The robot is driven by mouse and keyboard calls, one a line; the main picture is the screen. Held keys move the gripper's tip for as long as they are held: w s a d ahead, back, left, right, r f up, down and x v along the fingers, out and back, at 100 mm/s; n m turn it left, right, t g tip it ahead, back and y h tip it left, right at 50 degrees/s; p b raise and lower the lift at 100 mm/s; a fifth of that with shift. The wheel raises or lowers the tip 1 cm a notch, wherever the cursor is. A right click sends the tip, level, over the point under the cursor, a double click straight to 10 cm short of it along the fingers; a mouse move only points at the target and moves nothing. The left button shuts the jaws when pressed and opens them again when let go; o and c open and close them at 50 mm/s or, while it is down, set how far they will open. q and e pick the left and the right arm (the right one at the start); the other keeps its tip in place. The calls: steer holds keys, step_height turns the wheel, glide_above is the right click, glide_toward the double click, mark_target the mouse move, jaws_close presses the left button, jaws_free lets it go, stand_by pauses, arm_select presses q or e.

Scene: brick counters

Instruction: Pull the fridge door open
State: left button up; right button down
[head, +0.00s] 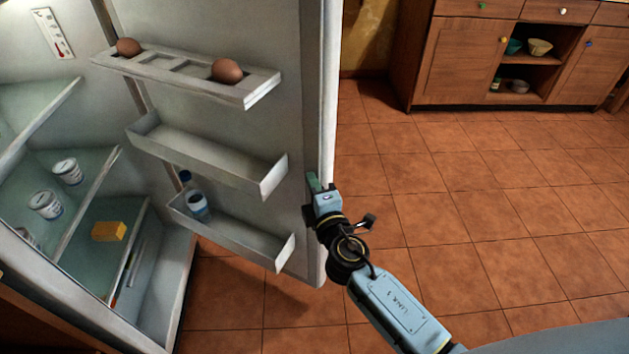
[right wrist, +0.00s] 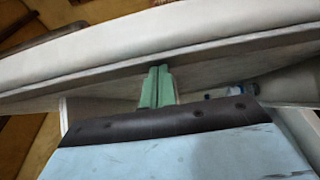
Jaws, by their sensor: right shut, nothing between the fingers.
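The fridge door (head: 285,140) stands open in the head view, swung out to the right of the fridge body. Its inner side with the shelves faces me. My right gripper (head: 313,184) is at the door's free edge, low down, with its green fingers against or very close to the inner side near the edge. In the right wrist view the green fingers (right wrist: 156,86) are together and empty, pointing at the door's edge (right wrist: 190,45). I cannot tell whether they touch it. My left gripper is not in view.
The door holds an egg rack (head: 190,68), two lower bins and a bottle (head: 197,205). Inside the fridge are white tubs (head: 46,204) and a yellow block (head: 109,231). A wooden cabinet (head: 460,60) stands at the back right. The tiled floor (head: 500,220) is clear.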

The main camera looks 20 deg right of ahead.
steer(key=shift+w+d, duration=0.2)
stand_by(0.3)
